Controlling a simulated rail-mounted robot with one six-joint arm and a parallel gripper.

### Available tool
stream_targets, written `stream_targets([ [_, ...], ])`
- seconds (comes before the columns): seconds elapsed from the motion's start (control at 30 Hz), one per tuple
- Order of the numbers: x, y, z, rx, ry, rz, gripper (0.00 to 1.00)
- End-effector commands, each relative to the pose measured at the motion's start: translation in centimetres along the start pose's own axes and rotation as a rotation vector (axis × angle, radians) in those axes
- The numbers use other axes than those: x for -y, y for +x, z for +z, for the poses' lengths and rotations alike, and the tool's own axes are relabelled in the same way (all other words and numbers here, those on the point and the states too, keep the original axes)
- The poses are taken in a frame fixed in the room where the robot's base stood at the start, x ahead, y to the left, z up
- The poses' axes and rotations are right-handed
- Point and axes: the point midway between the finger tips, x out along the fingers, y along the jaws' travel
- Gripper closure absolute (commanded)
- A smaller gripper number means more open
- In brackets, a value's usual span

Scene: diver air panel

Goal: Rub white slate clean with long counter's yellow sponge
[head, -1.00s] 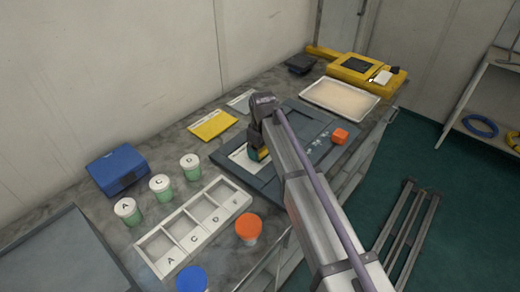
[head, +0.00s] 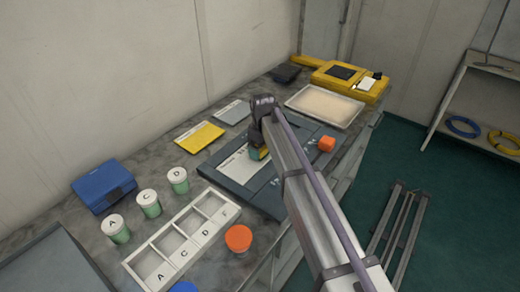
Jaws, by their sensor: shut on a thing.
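My gripper (head: 259,146) points down over the dark board on the long counter, seen from behind my arm. It is shut on the yellow sponge (head: 262,154), which shows a green part too; only a small part of it is visible. The white slate (head: 233,169) lies on the left part of the dark board, with dark marks on it. The sponge is at the slate's right end; I cannot tell whether it touches the surface. My arm hides part of the board.
A pale tray (head: 325,121) and yellow case (head: 345,84) lie beyond.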

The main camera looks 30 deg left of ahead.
Motion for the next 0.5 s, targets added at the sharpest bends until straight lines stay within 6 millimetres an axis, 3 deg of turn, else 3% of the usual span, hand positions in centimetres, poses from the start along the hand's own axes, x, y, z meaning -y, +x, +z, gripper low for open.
stream_targets([
  [0.17, 0.1, -0.5, 0.0, 0.0, 0.0, -0.001, 0.39],
  [0.5, 0.1, -5.2, 0.0, 0.0, -0.001, -0.001, 0.39],
])
